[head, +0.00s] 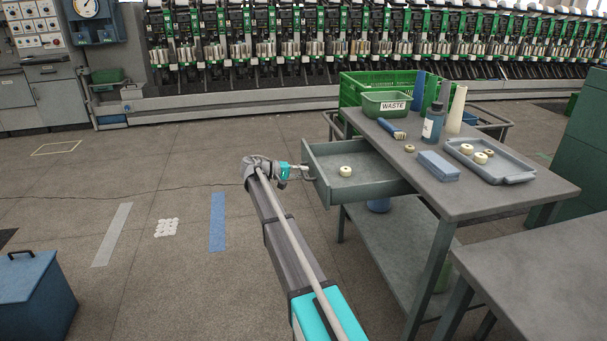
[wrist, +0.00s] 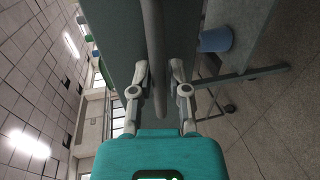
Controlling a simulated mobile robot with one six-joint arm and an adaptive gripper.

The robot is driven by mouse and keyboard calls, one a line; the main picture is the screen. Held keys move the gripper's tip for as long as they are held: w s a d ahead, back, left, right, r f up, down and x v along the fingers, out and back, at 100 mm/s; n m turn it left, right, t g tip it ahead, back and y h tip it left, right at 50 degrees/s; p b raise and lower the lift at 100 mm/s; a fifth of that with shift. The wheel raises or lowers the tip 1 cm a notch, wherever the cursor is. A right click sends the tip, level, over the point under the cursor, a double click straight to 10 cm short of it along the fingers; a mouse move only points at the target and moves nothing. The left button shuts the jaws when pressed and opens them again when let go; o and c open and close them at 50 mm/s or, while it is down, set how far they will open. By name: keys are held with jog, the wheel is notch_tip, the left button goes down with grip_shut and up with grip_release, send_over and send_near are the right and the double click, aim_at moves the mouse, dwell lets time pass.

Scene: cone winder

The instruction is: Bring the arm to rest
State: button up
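My arm reaches out from the bottom of the head view, and my gripper (head: 300,173) is at the front of the open grey-green drawer (head: 372,187). In the wrist view, the two fingers of my gripper (wrist: 160,72) stand apart on either side of the drawer's bar handle (wrist: 157,45). A gap shows between the handle and the right finger, so the gripper looks open around the handle. The drawer is pulled out from the cart (head: 480,200), and a small pale yarn roll (head: 345,171) lies in it.
On the cart top are a green WASTE bin (head: 387,104), a bottle (head: 433,124), a blue box (head: 437,166) and a grey tray (head: 512,177). A blue chest (head: 36,300) stands at the lower left. The floor left of my arm is mostly clear.

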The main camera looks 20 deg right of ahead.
jog(key=shift+o, duration=1.4)
jog(key=shift+s, duration=0.1)
